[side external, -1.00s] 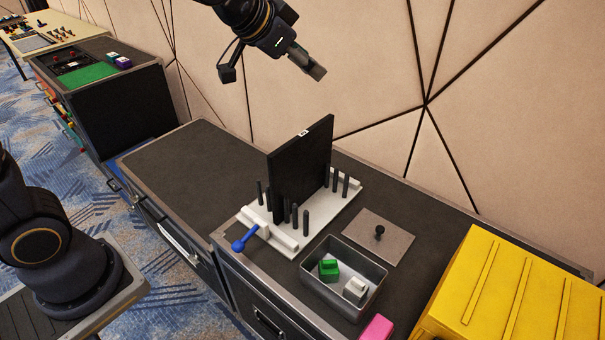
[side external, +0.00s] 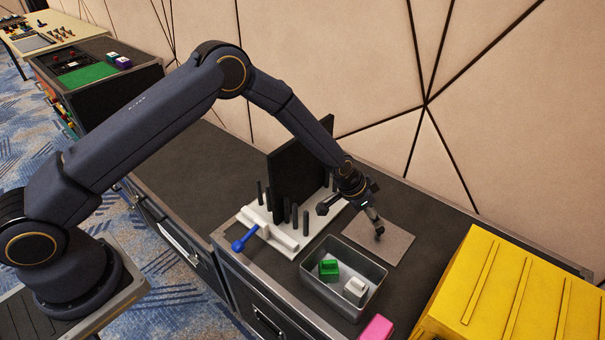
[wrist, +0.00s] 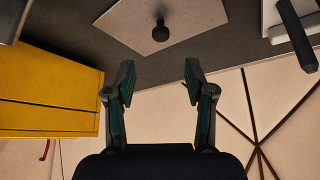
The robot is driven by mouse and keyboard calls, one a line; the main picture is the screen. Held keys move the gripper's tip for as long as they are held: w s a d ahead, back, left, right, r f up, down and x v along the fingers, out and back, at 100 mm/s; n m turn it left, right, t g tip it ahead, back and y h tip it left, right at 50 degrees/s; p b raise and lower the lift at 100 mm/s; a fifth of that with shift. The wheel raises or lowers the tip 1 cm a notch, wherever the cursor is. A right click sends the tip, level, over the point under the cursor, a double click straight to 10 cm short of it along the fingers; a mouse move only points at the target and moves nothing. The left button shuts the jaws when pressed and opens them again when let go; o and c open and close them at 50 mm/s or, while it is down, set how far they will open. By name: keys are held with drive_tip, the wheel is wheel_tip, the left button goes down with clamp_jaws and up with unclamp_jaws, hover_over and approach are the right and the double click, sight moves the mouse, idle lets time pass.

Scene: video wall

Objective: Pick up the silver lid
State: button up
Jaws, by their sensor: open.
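The silver lid (side external: 390,247) is a flat square plate lying on the dark counter beside the metal bin. Its black knob (wrist: 160,31) stands up near its middle in the wrist view. My gripper (side external: 378,231) is above the lid, close to the knob, which it largely hides in the side external view. In the wrist view my gripper (wrist: 158,82) is open and empty. The knob lies ahead of the fingertips, roughly centred between them, and not between the fingers.
An open metal bin (side external: 318,290) with a green block (side external: 328,268) and a white block (side external: 355,290) stands next to the lid. A white rack (side external: 290,243) with upright pegs and a black panel (side external: 290,170) is left of it. A yellow crate (side external: 510,300) is at right.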

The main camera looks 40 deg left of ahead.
sight(380, 229)
drive_tip(key=x, duration=0.4)
drive_tip(key=shift+w+f, duration=0.1)
drive_tip(key=shift+f, duration=0.2)
drive_tip(key=x, duration=0.5)
drive_tip(key=shift+a+f, duration=0.1)
drive_tip(key=shift+f, duration=0.1)
clamp_jaws()
